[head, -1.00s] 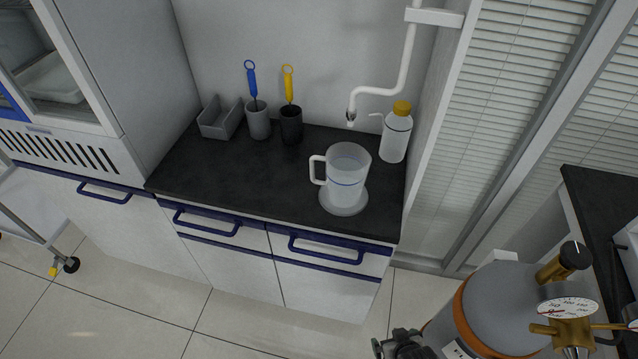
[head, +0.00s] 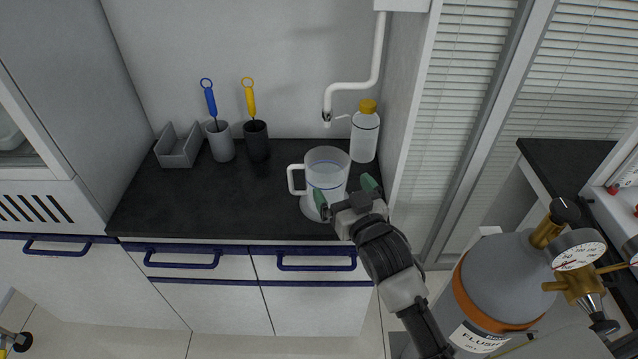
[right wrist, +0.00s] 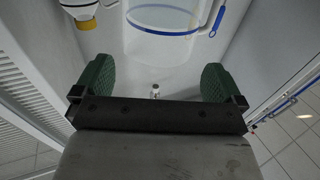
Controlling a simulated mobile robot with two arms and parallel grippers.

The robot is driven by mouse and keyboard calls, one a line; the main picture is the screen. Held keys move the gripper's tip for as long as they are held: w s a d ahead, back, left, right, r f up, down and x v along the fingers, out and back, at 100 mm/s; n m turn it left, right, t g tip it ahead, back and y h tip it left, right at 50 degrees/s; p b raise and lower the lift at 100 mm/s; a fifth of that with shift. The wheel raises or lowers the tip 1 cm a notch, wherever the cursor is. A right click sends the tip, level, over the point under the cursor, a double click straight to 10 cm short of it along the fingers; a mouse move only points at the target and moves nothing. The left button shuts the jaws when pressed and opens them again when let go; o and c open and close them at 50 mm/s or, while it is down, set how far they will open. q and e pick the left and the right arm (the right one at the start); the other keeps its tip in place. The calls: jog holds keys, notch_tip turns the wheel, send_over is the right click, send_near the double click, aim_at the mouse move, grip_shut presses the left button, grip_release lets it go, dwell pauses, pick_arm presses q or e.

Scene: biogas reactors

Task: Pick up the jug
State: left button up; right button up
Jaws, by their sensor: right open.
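The jug (head: 327,170) is clear with a white handle on its left and a blue line around it. It stands upright on a pale round base (head: 308,208) on the dark counter, near its front edge. My right gripper (head: 346,190) is open, its green fingertips in front of the jug, one over its lower front and one to its right. In the right wrist view the jug (right wrist: 163,38) shows beyond and between the two green fingers (right wrist: 158,82), with nothing between the pads. My left gripper is not in view.
A yellow-capped bottle (head: 365,136) stands right of the jug, below a white pipe (head: 352,87). Two brush holders (head: 220,143) and a grey bin (head: 178,148) are at the back left. A grey gas cylinder (head: 497,278) stands at lower right. The counter's left part (head: 180,205) is clear.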

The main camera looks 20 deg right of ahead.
aim_at(334, 177)
jog(key=w, duration=0.2)
jog(key=w+p, duration=0.1)
jog(key=w, duration=0.2)
jog(key=w+a, duration=0.1)
jog(key=w, duration=0.1)
jog(key=shift+w+f, duration=0.15)
jog(key=c, duration=1.3)
jog(key=shift+c, duration=1.3)
